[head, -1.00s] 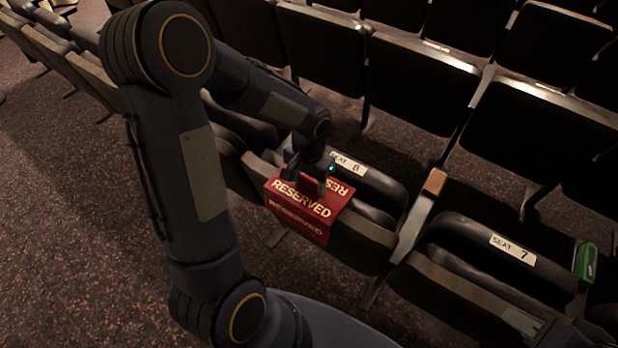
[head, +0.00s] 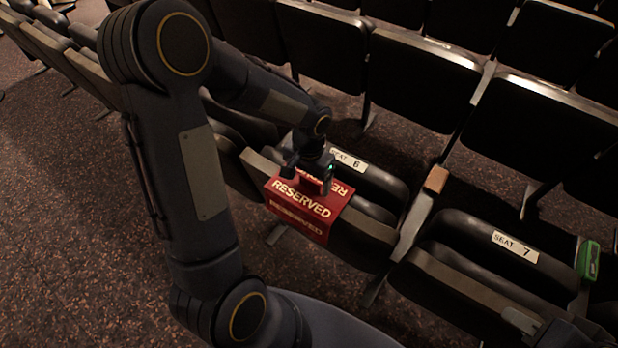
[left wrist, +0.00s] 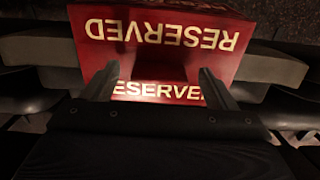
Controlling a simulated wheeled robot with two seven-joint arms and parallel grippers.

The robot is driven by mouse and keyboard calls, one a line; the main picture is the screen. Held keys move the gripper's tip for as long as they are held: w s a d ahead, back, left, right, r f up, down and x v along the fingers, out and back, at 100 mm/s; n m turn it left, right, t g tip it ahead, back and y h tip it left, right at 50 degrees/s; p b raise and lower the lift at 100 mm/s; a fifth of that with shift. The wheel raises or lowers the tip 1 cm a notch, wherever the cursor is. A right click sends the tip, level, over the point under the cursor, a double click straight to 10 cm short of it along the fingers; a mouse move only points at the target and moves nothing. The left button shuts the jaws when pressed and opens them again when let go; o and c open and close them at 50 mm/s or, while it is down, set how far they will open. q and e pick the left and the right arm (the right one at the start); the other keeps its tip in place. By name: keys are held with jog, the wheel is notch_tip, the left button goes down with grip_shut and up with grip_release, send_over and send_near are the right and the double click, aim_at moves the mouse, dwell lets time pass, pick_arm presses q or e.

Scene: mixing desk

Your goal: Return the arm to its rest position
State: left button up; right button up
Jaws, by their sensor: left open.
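My left arm reaches in from the left in the head view. Its gripper (head: 309,172) is open just above a red RESERVED sign (head: 296,214). The sign is draped over the folded seat marked SEAT 6 (head: 348,160), with one face hanging on the near side. In the left wrist view the open fingers (left wrist: 158,88) stand apart over the sign (left wrist: 160,35), with nothing visibly held between them. I cannot tell whether a fingertip touches the sign.
The seat marked SEAT 7 (head: 515,247) is to the right, past an armrest with a wooden block (head: 436,180). A green object (head: 588,261) sits on the far right armrest. A row of dark seats (head: 420,80) stands behind. Speckled carpet (head: 70,230) is open at left.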

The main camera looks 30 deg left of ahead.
pick_arm(q)
notch_tip(320, 180, up, 7)
jog(key=shift+f, duration=0.15)
jog(key=shift+r, duration=0.35)
jog(key=s+d+r+n+t+h, duration=0.1)
jog(key=s+r, duration=0.3)
jog(key=s, duration=0.4)
jog(key=s+d+r+n+t+h, duration=0.1)
jog(key=s+d+r+t+h, duration=0.1)
jog(key=s, duration=0.6)
notch_tip(320, 180, up, 3)
jog(key=d+t, duration=0.1)
jog(key=t, duration=0.1)
jog(key=shift+s+n+t+h+p, duration=0.3)
jog(key=shift+s+n+h, duration=0.1)
jog(key=shift+d, duration=0.1)
